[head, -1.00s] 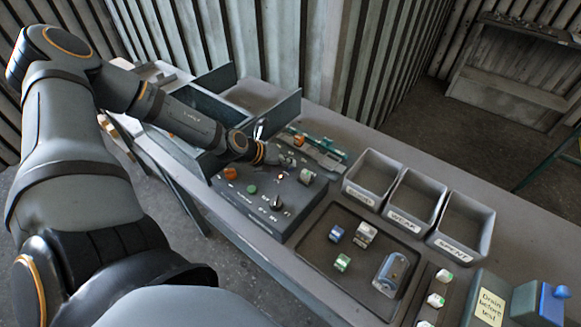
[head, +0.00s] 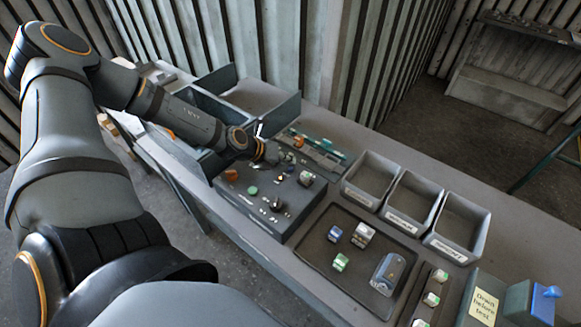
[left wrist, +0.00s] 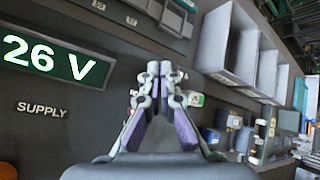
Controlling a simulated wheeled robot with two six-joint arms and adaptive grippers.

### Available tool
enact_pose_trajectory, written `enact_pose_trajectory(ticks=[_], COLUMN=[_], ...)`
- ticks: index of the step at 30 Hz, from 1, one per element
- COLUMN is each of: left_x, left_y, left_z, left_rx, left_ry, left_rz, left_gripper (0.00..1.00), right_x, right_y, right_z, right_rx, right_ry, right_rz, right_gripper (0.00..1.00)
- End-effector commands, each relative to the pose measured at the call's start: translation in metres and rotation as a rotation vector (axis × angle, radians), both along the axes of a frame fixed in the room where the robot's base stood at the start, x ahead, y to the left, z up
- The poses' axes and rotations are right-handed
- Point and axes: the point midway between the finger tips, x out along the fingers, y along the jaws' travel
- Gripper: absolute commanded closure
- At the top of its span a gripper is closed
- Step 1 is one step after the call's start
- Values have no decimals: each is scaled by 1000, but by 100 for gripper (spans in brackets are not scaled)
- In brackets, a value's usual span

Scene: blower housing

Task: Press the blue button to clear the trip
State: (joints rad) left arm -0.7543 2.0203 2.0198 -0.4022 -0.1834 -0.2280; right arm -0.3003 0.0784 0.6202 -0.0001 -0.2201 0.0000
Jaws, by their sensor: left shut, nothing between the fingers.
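My left gripper (head: 277,157) reaches over the dark sloped control panel (head: 285,222) in the head view, its fingers close above the panel's back part. In the left wrist view the fingertips (left wrist: 160,70) are together with nothing between them. The panel carries an orange knob (head: 231,174), a green button (head: 252,190), a black knob (head: 276,203) and a white block with green and red (head: 306,178). I cannot make out a blue button on the panel; the gripper hides part of it. The left wrist view shows a green display (left wrist: 55,55) reading 26 V above "SUPPLY".
Three grey bins (head: 368,180) stand right of the panel. A box with a blue top piece (head: 549,292) stands at far right beside a "Drain before test" note (head: 484,306). Open compartments lie at left.

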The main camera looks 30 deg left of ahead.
Motion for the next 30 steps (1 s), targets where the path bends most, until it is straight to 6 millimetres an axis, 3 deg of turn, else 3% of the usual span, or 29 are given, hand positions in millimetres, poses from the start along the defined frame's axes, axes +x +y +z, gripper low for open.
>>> enact_pose_trajectory(ticks=[12,30], left_x=[0,0], left_y=[0,0], left_z=[46,45], left_rx=[-1,0], left_ry=[0,0], left_rz=[-1,0], left_gripper=[100,100], right_x=[0,0], right_y=[0,-1], right_z=[45,45], right_rx=[0,-2], right_ry=[0,-1], right_rz=[0,1], right_gripper=[48,48])
